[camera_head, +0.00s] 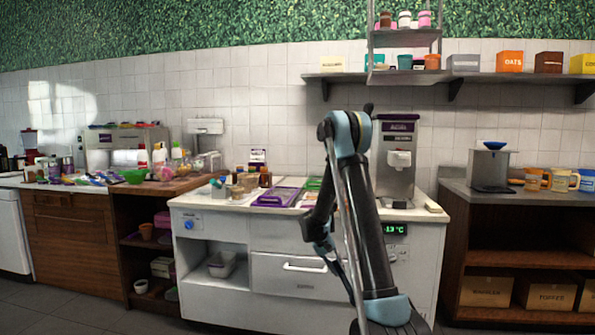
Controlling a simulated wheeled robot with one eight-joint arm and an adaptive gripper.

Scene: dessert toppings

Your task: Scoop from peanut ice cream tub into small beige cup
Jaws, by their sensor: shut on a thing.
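My arm rises in front of the white freezer counter and folds down at its elbow. My gripper (335,266) shows only as small dark parts near the counter's front, partly behind my arm. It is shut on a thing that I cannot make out. A purple-lidded tub (278,197) and a green-lidded one (313,183) are set in the counter top. I cannot pick out the peanut ice cream tub; my arm covers part of the top. Small beige containers (236,191) stand at the counter's left end, but I cannot tell which is the small beige cup.
The freezer counter (215,222) has a drawer with a handle and a lit temperature display (395,229). A grey dispenser machine (398,155) stands at its back right. A wooden unit (70,230) is on the left, another (520,210) on the right. Shelves hang above.

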